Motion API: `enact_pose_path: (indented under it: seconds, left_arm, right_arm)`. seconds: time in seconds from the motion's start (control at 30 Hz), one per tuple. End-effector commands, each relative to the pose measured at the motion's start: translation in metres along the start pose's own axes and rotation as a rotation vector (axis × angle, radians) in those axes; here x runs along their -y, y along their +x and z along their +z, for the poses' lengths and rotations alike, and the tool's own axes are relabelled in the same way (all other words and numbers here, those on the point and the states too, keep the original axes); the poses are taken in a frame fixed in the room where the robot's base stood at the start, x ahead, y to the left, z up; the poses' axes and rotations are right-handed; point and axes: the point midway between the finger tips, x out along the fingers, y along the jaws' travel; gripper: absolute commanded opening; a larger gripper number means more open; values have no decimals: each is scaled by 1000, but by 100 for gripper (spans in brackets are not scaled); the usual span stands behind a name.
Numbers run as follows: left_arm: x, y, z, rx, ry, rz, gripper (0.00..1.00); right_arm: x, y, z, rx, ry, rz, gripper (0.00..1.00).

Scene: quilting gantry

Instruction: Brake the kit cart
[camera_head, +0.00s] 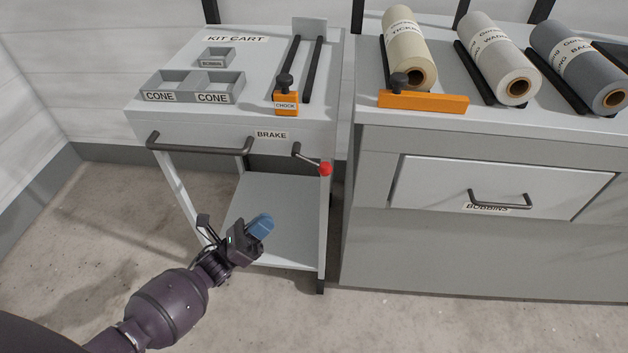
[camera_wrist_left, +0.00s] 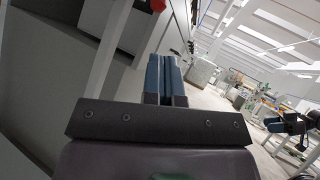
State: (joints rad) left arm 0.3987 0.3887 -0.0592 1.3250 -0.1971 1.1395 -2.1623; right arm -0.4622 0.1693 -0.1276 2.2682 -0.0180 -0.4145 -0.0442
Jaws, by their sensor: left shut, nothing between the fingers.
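The kit cart (camera_head: 262,60) is a grey two-shelf cart labelled KIT CART. On its front, under the BRAKE label (camera_head: 271,135), a short brake lever (camera_head: 310,158) slants down to the right and ends in a red knob (camera_head: 325,169). The red knob also shows near the top of the left wrist view (camera_wrist_left: 157,5). My left gripper (camera_head: 261,226) is shut and empty, with blue fingertips together, in front of the cart below and left of the knob, apart from it. Its fingers also show in the left wrist view (camera_wrist_left: 165,78).
A dark handle bar (camera_head: 200,146) runs along the cart's front left. The cart top holds cone trays (camera_head: 194,86) and an orange chock (camera_head: 286,103). A bench with fabric rolls and a BOBBINS drawer (camera_head: 500,187) stands close on the right. Floor in front is clear.

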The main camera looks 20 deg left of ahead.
Motion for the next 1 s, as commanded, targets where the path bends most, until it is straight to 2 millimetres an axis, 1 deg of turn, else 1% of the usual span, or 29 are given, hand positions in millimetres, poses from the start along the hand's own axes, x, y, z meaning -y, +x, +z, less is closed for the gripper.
enact_pose_path:
  seconds: [0.17, 0.27, 0.37, 0.8, 1.0]
  left_arm:
    - [0, 3, 0, 0, -1, 0, 0]
    - [0, 12, 1, 1, -1, -1, 0]
    - [1, 26, 1, 2, 0, -3, 0]
    - [0, 102, 1, 1, -1, -2, 0]
    - [0, 127, 0, -1, -2, 0, 0]
  right_arm:
    - [0, -1, 1, 2, 0, 0, 43]
    - [0, -1, 0, 1, 1, 0, 43]
    - [-1, -1, 0, -1, 4, 1, 43]
    - [-1, -4, 2, 9, 15, 2, 43]
    - [-1, -5, 6, 18, 16, 2, 43]
